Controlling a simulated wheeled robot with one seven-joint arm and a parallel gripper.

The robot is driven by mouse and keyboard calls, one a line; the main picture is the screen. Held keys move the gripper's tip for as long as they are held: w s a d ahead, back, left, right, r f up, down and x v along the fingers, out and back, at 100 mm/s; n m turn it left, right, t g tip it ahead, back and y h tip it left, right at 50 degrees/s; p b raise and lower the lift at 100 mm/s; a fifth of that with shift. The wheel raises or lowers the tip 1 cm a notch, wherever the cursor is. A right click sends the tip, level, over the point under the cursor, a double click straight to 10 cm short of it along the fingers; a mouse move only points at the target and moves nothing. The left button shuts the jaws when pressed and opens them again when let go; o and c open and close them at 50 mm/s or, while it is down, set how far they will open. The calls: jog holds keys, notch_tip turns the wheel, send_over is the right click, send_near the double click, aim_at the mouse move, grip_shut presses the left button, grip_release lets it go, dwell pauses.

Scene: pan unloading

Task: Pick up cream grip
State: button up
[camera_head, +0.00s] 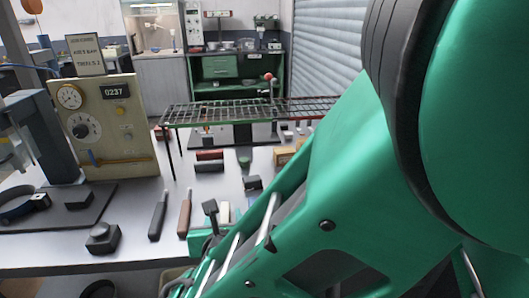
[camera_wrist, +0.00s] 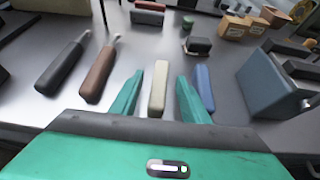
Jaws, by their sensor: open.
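The cream grip (camera_wrist: 158,88) is a pale upright-looking bar on the grey table. In the wrist view it shows between the two green fingers of my gripper (camera_wrist: 157,98), which stand apart on either side of it. I cannot tell whether the fingers touch it. In the head view my green arm covers most of this spot, and only a pale sliver of the cream grip (camera_head: 224,212) shows beside the arm.
A blue grip (camera_wrist: 203,87) lies close by the right finger. A brown grip (camera_wrist: 98,74) and a dark grey grip (camera_wrist: 62,69) lie to the left. A blue-grey block (camera_wrist: 270,85) stands at right. A wire rack (camera_head: 245,112) spans the table behind.

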jog(key=shift+c, duration=0.4)
grip_shut()
jog(key=shift+r, duration=0.1)
